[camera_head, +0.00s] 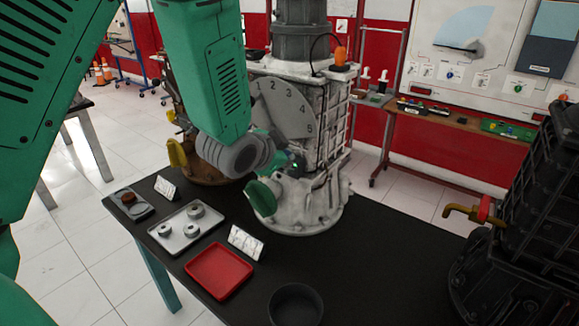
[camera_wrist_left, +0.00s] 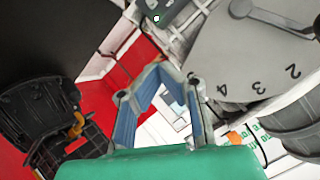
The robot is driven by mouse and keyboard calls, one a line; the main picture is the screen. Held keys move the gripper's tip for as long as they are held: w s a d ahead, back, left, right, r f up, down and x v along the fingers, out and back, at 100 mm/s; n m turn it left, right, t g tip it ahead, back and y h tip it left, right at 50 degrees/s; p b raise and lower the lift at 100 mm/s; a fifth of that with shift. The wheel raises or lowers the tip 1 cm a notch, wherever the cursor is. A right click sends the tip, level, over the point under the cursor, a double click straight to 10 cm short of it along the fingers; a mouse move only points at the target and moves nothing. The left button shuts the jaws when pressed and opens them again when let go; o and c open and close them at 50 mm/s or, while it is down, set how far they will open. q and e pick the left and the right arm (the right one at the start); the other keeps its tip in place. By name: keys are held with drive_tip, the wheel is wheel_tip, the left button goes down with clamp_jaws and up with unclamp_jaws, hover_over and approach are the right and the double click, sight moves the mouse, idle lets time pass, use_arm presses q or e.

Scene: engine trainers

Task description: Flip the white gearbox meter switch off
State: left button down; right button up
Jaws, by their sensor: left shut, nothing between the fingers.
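The white gearbox (camera_head: 325,192) stands upright on the black table, with a grey meter plate numbered in black (camera_head: 285,108) on its front. The meter plate also shows in the left wrist view (camera_wrist_left: 235,65), at upper right with a pointer. My left gripper (camera_head: 293,164) is in front of the gearbox below the meter, partly hidden by my wrist. In the left wrist view its fingers (camera_wrist_left: 157,66) are shut and empty, apart from the box in the picture.
A green handle (camera_head: 262,198) juts from the gearbox's lower front. On the black table (camera_head: 215,262) are a red tray (camera_head: 219,272), a grey tray with rings (camera_head: 180,244), a white card (camera_head: 245,243) and a dark bowl (camera_head: 296,303). A black gearbox (camera_head: 530,230) stands at right.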

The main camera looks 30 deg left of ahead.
sight(295, 167)
use_arm(q)
drive_tip(key=w+f, duration=0.2)
drive_tip(key=w+a+f, duration=0.1)
drive_tip(key=w+f, duration=0.1)
drive_tip(key=w+a+f+p, duration=0.1)
drive_tip(key=w+f, duration=0.1)
drive_tip(key=shift+s+a+f, duration=0.25)
drive_tip(key=shift+a+f, duration=0.2)
drive_tip(key=shift+f, duration=0.1)
